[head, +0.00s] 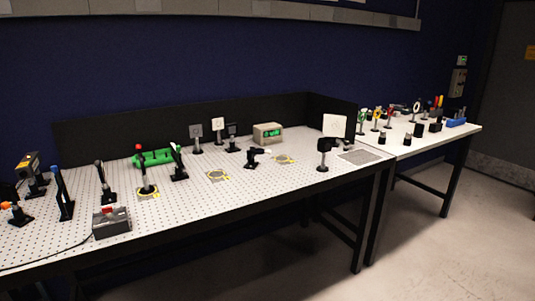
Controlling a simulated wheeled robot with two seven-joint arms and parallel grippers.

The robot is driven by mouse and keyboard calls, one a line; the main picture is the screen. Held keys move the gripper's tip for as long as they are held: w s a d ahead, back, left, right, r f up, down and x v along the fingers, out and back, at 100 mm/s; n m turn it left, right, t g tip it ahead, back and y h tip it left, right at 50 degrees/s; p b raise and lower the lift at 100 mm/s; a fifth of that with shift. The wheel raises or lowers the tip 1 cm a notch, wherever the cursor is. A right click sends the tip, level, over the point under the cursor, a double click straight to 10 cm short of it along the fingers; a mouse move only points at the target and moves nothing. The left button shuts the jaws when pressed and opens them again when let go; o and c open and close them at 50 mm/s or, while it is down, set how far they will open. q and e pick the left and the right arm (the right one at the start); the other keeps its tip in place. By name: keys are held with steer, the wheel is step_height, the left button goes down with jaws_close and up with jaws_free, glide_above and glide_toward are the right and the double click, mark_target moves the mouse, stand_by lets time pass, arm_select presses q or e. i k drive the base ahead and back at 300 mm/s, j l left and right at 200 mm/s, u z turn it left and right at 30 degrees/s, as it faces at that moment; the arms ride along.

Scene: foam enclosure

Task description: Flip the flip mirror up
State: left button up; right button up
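A small black mount (255,157) stands on the perforated optical table (245,190), right of the middle, with a part reaching sideways to the right. It may be the flip mirror in its lowered position, but it is too small to be sure. Other upright mounts stand to the left, including a black one with a green edge (178,162) and a dark one (104,183). Neither of my grippers is in the head view.
A grey box with a red button (111,222) sits at the front left edge. A white screen (334,126) stands near the right end. A meter with a green display (267,133) is at the back. A second table (440,132) and open floor (440,240) lie to the right.

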mark_target(257, 150)
steer(key=i+l, duration=0.15)
steer(key=i, duration=0.35)
steer(key=i+l+z, duration=0.1)
steer(key=i, duration=0.35)
steer(key=i+l, duration=0.2)
steer(key=i, duration=0.3)
